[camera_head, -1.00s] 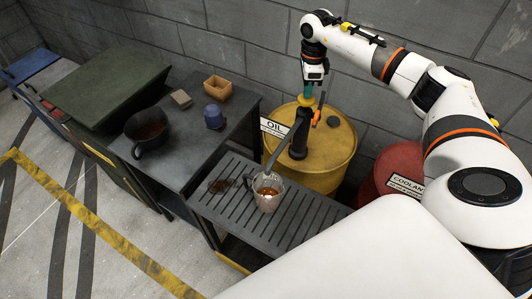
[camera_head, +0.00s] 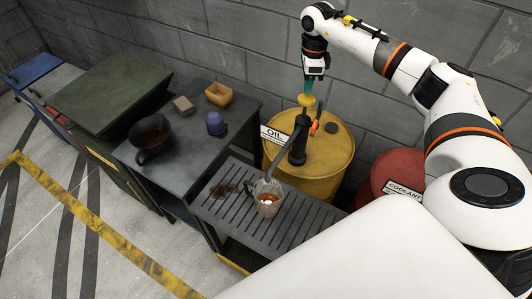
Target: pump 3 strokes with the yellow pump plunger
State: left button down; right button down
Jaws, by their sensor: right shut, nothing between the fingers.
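The yellow pump plunger (camera_head: 306,100) shows as a yellow knob above the dark pump body (camera_head: 298,150) on the yellow oil drum (camera_head: 325,172). My right gripper (camera_head: 308,88) is shut and empty, pointing down directly over the knob. Its teal fingertips are at the knob's top; I cannot tell whether they touch it. The pump's grey spout (camera_head: 283,153) slopes down left to a clear jug (camera_head: 268,205) with amber liquid, standing on the slatted bench. My left gripper is not in view.
The slatted bench (camera_head: 300,222) has a dark stain on its left. The workbench (camera_head: 190,145) holds a black pot (camera_head: 150,138), a blue jar (camera_head: 215,123), a tan box (camera_head: 220,93) and a small block (camera_head: 182,104). A red coolant drum (camera_head: 385,172) stands right of the oil drum.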

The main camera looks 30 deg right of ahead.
jog(key=shift+r, duration=0.1)
dwell(0.5)
notch_tip(320, 180, up, 6)
jog(key=p, duration=0.4)
dwell(0.4)
